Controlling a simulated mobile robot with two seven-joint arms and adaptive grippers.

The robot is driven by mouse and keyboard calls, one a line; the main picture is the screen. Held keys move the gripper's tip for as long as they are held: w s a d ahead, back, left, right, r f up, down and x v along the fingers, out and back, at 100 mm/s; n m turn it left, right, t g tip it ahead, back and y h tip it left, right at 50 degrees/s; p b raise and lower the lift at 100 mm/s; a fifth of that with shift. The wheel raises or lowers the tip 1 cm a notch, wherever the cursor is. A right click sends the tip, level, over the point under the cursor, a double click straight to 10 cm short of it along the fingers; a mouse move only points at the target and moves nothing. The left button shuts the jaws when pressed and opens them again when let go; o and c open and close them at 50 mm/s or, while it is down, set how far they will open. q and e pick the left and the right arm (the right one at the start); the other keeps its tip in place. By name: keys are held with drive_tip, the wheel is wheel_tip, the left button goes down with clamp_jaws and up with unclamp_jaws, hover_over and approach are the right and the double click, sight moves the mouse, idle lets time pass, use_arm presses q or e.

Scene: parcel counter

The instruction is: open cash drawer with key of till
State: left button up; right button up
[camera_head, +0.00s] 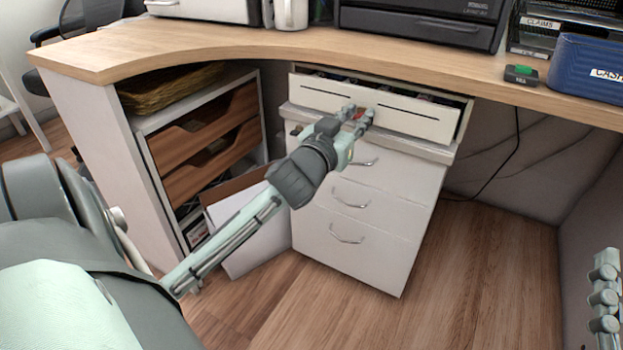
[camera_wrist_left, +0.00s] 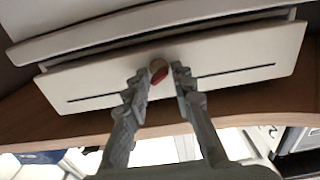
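The cash drawer (camera_head: 410,120) has a white front with dark slots and is the top unit under the counter. It stands partly open, with a narrow strip of its dark, filled inside showing above the front. A red key (camera_head: 359,114) sits at the middle of the front; it also shows in the left wrist view (camera_wrist_left: 158,72) against the drawer front (camera_wrist_left: 230,65). My left gripper (camera_head: 358,117) is at the front, its two fingers (camera_wrist_left: 158,80) apart on either side of the key. Contact with the key is unclear. My right gripper (camera_head: 605,298) shows only partly at the right edge.
A white drawer cabinet (camera_head: 350,215) stands below the cash drawer. A shelf unit with wooden drawers (camera_head: 205,140) and a white box (camera_head: 255,245) stand left. Floor is free on the right.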

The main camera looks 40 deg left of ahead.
use_arm(q)
drive_tip(key=s+d+f+m+g+h+p, duration=0.1)
drive_tip(key=s+d+f+g+p, duration=0.2)
drive_tip(key=s+f+g+p, duration=0.3)
drive_tip(key=s+d+f+m+g+h+p, duration=0.1)
drive_tip(key=s+d+f+g+p, duration=0.3)
drive_tip(key=s+f+p, duration=0.7)
drive_tip(key=shift+s+d+f+m+g, duration=0.2)
drive_tip(key=shift+s+f+m+g, duration=0.5)
drive_tip(key=shift+s+f+g, duration=0.85)
drive_tip(key=shift+s+r+t, duration=0.25)
drive_tip(key=shift+r, duration=0.25)
